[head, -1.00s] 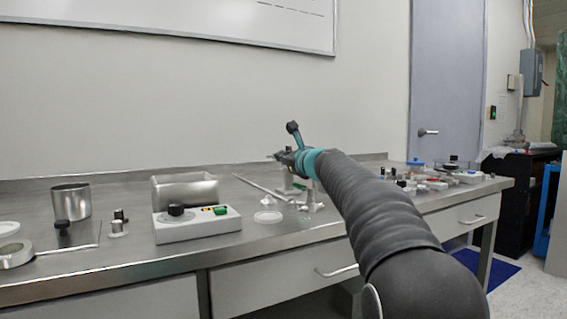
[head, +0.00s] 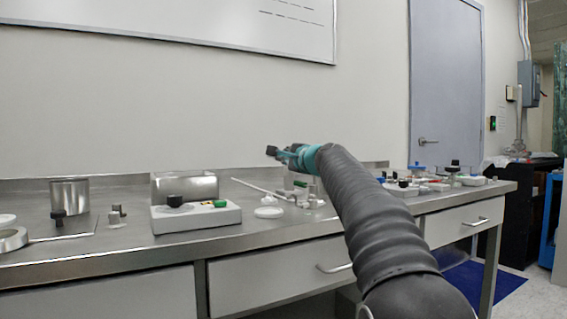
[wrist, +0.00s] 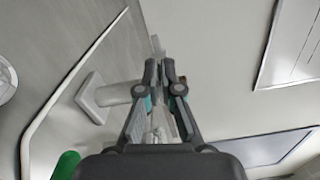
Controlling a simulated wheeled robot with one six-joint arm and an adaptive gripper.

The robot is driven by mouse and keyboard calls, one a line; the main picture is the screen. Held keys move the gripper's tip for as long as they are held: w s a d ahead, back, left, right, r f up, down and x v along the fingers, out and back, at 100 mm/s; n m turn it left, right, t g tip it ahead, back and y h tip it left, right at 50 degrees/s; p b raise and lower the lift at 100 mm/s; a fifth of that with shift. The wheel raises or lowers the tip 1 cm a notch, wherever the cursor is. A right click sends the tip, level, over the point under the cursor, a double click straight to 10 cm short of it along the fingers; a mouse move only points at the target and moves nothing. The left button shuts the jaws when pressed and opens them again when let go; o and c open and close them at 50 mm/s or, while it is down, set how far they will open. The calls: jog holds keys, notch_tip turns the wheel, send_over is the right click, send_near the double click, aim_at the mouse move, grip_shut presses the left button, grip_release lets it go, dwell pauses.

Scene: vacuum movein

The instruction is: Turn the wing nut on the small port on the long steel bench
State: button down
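My gripper (head: 278,153) is above the long steel bench (head: 130,241) in the head view, with its two fingers close together. In the wrist view the fingertips (wrist: 159,68) look nearly touching, with nothing clearly between them. A pale cylinder on a square base (wrist: 92,98) stands on the bench to the left of the fingers and may be the small port. Small white fittings (head: 306,201) show on the bench below my gripper in the head view. The fingers and arm hide part of this area. I cannot make out the wing nut.
Several small parts crowd the bench on the right. The wall with its whiteboard (head: 250,25) is behind.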

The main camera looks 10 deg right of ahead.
jog(key=shift+d+n, duration=0.15)
jog(key=shift+n, duration=8.45)
jog(key=c, duration=1.5)
grip_release()
jog(key=shift+w+f, duration=0.1)
jog(key=shift+c, duration=0.2)
